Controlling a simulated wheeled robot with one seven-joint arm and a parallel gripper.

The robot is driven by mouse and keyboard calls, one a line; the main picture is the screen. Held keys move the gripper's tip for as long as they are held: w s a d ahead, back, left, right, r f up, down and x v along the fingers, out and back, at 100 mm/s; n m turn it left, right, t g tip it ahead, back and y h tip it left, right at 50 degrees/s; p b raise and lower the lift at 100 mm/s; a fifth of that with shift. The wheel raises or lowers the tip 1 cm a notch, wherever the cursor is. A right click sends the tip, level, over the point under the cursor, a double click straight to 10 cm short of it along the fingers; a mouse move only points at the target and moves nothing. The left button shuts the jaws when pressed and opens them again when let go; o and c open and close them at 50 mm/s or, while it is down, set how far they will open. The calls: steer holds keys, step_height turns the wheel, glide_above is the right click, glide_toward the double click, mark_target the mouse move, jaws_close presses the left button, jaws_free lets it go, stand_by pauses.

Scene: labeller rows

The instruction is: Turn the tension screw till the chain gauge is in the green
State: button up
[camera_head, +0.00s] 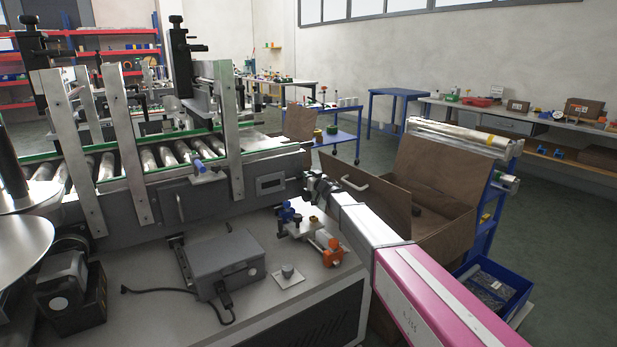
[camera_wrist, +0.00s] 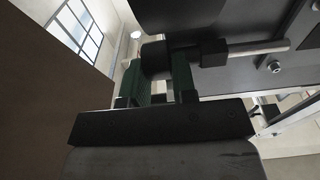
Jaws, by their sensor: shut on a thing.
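My gripper (camera_head: 311,186) is at the right end of the labeller's conveyor frame in the head view. In the wrist view its two green fingers (camera_wrist: 159,66) are shut on a dark round knob (camera_wrist: 154,56), which I take to be the tension screw. A silver rod (camera_wrist: 262,47) runs right from there past a black block (camera_wrist: 213,55). In the head view the knob is hidden by my gripper and the frame. A small framed window (camera_head: 270,184) on the conveyor side may be the chain gauge. I cannot make out a needle or green band on it.
A grey box (camera_head: 227,262) with a cable, orange and blue clamp parts (camera_head: 328,246) and a small knob plate (camera_head: 288,277) sit on the bench below.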

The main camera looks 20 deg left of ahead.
steer(key=shift+s+f+t+y, duration=0.1)
steer(key=shift+f+t+y, duration=0.1)
steer(key=shift+t+y, duration=0.45)
steer(key=o, duration=0.6)
steer(key=shift+o, duration=0.2)
steer(key=shift+d, duration=0.15)
steer(key=v, duration=1)
steer(key=shift+s+d, duration=0.15)
steer(key=shift+s, duration=0.1)
steer(key=shift+f, duration=0.1)
